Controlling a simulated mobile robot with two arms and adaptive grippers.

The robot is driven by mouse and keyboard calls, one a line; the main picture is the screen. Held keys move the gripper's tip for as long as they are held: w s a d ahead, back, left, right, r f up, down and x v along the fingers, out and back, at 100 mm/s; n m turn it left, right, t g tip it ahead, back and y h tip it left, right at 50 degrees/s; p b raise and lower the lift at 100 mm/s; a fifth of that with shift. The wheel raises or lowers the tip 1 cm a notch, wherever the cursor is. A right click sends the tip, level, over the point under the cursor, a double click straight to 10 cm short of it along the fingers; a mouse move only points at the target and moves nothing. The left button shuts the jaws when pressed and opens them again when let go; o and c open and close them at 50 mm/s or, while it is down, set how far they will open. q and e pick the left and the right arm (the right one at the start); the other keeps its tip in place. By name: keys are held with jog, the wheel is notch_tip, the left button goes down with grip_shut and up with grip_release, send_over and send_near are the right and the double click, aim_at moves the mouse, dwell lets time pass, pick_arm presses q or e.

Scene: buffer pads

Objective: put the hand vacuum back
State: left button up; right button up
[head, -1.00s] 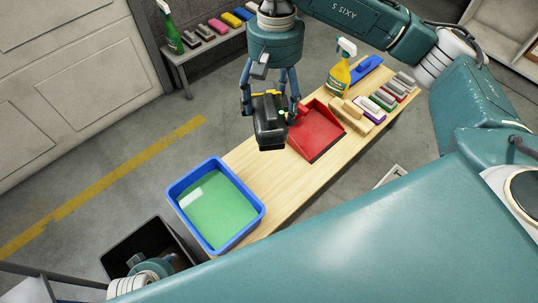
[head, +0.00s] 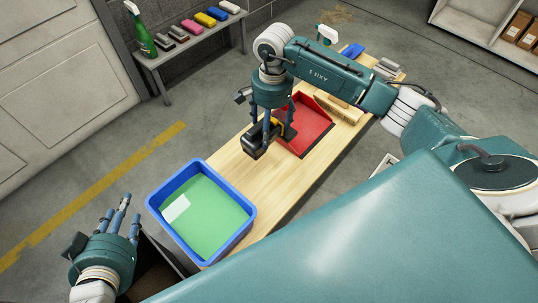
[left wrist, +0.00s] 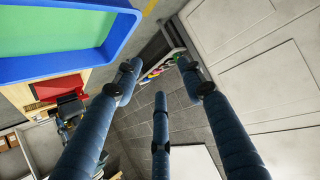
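I cannot tell whether the vacuum touches the table. My left gripper (head: 122,212) is at the lower left, fingers spread and empty, left of the tub. Its open fingers also fill the left wrist view (left wrist: 160,85), where the red dustpan (left wrist: 60,88) shows small at the left.
The blue tub (head: 163,212) holds green liquid with a pale patch. A dark bin (head: 160,278) stands below it. Brushes (head: 340,108) and a spray bottle (head: 326,34) are at the table's far end. A back bench (head: 178,58) holds coloured blocks and a green spray bottle (head: 140,32).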

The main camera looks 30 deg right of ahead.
notch_tip(320, 180, down, 13)
jog(key=b, duration=0.3)
pick_arm(q)
jog(key=w+d+r+t+h, duration=0.1)
jog(key=r+t, duration=0.3)
jog(key=r, duration=0.5)
jog(key=w+d+r+t+h, duration=0.2)
jog(key=r+t, duration=0.3)
jog(key=r, duration=0.4)
jog(key=shift+w+d+r, duration=0.15)
jog(key=shift+w+d, duration=0.05)
jog(key=shift+w, duration=0.35)
pick_arm(e)
jog(key=shift+f, duration=0.1)
pick_arm(q)
jog(key=shift+s+r+t, duration=0.1)
jog(key=shift+r+t, duration=0.2)
jog(key=shift+r, duration=0.05)
pick_arm(e)
jog(key=shift+f, duration=0.1)
pick_arm(q)
jog(key=shift+r, duration=0.1)
pick_arm(e)
jog(key=o, duration=1.3)
pick_arm(q)
jog(key=shift+s, duration=0.1)
